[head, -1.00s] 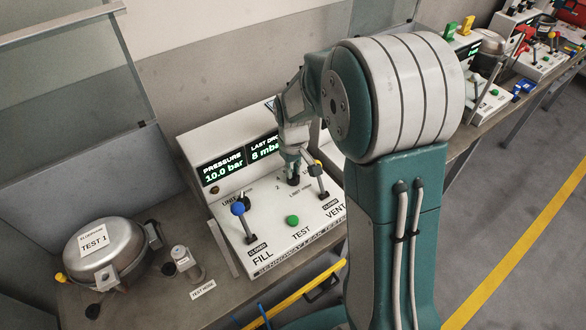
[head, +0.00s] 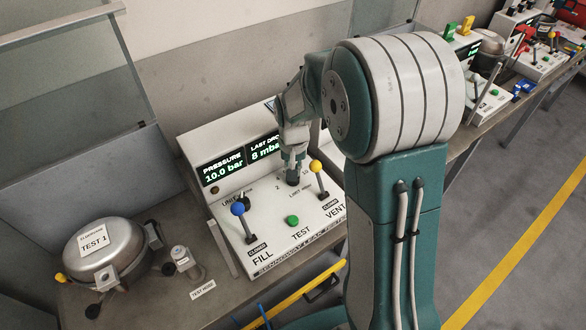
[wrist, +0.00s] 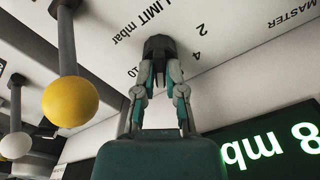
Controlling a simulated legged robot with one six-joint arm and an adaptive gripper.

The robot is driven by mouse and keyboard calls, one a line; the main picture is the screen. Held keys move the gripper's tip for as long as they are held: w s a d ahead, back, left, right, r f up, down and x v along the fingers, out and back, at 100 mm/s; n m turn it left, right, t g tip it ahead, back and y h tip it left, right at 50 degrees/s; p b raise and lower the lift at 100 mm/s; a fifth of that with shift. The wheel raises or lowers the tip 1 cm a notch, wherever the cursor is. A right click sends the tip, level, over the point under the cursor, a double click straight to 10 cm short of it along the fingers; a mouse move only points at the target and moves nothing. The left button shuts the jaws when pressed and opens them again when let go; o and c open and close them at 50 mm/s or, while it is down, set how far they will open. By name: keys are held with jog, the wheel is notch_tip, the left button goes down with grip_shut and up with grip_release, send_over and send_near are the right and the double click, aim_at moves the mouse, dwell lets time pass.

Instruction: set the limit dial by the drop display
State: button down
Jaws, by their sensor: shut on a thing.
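The limit dial (wrist: 157,46) is a dark knob on the white sloping panel, with the words LIMIT mbar and the numbers 2, 4 and 10 around it in the wrist view. My gripper (head: 292,174) is shut on the dial, and its fingers (wrist: 158,70) stand on both sides of the knob in the wrist view. The dial's pointer is hidden, so its setting cannot be read. The drop display (head: 264,147) reads 8 mbar under LAST DROP, partly covered by my arm; it also shows upside down in the wrist view (wrist: 270,145).
The pressure display (head: 222,168) reads 10.0 bar. A blue-knobbed FILL lever (head: 238,209), a green TEST button (head: 292,220) and a yellow-knobbed VENT lever (head: 316,166) are on the panel. The VENT lever stands close to my gripper.

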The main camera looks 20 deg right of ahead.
jog(key=shift+s+f+m, duration=0.1)
jog(key=shift+m, duration=0.6)
jog(key=c, duration=0.7)
grip_release()
jog(key=shift+a, duration=0.1)
notch_tip(320, 180, up, 12)
jog(key=shift+f, duration=0.1)
